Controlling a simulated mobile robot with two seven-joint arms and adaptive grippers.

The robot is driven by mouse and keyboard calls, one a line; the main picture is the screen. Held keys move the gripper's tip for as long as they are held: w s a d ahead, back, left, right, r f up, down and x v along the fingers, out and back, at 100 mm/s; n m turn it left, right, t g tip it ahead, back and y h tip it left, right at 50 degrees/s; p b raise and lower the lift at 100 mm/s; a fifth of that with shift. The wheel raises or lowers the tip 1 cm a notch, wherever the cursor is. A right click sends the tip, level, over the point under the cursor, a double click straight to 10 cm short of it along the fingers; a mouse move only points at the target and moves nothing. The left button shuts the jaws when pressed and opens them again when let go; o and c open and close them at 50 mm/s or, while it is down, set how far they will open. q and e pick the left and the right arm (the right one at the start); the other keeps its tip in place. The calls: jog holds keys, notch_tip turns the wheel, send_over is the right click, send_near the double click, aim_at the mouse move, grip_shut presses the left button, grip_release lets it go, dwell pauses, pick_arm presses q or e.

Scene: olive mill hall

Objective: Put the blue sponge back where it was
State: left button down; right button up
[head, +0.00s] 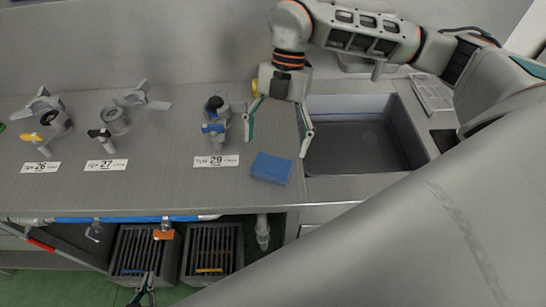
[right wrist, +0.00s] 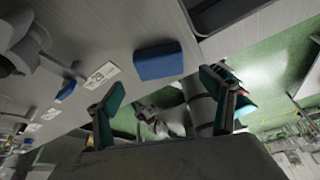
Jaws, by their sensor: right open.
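The blue sponge (head: 271,168) lies flat on the steel counter, between the number 29 label and the sink. It also shows in the right wrist view (right wrist: 158,61), beyond the fingertips and touching neither. My right gripper (head: 279,146) is open and empty. Its teal-lined fingers point down over the counter beside the sink's left edge, behind the sponge in the head view. In the right wrist view the two fingers (right wrist: 170,85) are spread wide. A small dark two-pronged shape (head: 145,291) low at the bottom edge may be my left gripper; its jaws are unclear.
The sink (head: 365,150) is right of the sponge, with a ribbed tray (head: 432,95) beyond. Valve 29 (head: 215,120) stands left of my right gripper; valves 27 (head: 115,120) and 26 (head: 44,122) are farther left. Slatted crates (head: 209,277) sit below. The counter front is clear.

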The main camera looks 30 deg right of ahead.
jog(key=shift+v, duration=2.75)
jog(key=shift+s, duration=0.1)
